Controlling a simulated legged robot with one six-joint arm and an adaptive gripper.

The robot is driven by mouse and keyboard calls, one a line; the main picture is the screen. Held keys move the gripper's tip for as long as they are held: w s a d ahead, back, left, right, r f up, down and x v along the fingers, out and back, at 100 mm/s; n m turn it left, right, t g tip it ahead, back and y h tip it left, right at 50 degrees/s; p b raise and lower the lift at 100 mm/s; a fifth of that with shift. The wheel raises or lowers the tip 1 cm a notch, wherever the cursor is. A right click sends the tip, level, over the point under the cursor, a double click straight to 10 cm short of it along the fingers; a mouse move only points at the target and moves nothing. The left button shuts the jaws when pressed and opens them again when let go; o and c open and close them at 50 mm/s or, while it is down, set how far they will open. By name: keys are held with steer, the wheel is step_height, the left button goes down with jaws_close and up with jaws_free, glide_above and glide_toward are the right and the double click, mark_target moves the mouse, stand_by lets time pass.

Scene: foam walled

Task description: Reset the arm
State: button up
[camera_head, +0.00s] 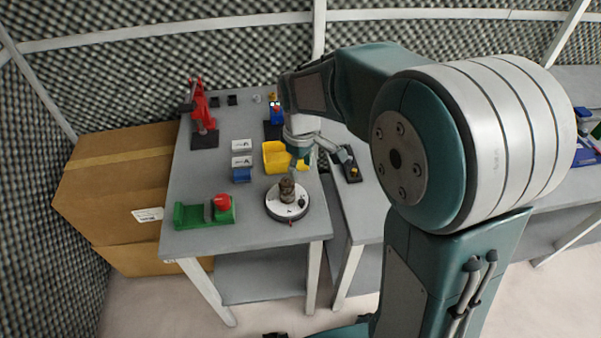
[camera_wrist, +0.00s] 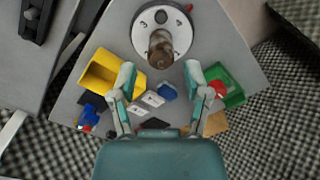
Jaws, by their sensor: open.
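My gripper (camera_head: 312,152) hangs over the grey table (camera_head: 250,201), near the yellow bin. In the wrist view my gripper (camera_wrist: 160,82) has its two teal fingers wide apart with nothing between them. A round white dial (camera_head: 287,202) with a dark base sits near the table's front right corner. A brown lumpy object (camera_head: 287,188) stands on the dial. In the wrist view the brown object (camera_wrist: 160,48) and the dial (camera_wrist: 143,17) lie beyond my fingertips, apart from them.
A yellow bin (camera_head: 275,158), a green and red vise-like block (camera_head: 205,211), a blue block (camera_head: 242,175), white cards (camera_head: 242,146) and a red stand (camera_head: 201,105) are on the table. A cardboard box (camera_head: 120,190) stands left. A second table (camera_head: 365,212) adjoins at right.

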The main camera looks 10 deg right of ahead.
stand_by(0.4)
steer(key=s+d+r+m+t, duration=0.2)
steer(key=s+r+m, duration=0.2)
steer(key=s, duration=0.6)
steer(key=s+d+r+m+t, duration=0.3)
steer(key=s+r, duration=0.3)
steer(key=s, duration=0.3)
steer(key=shift+s+d+r+m+t, duration=0.3)
steer(key=shift+s+d+r+m, duration=0.1)
steer(key=shift+m, duration=0.5)
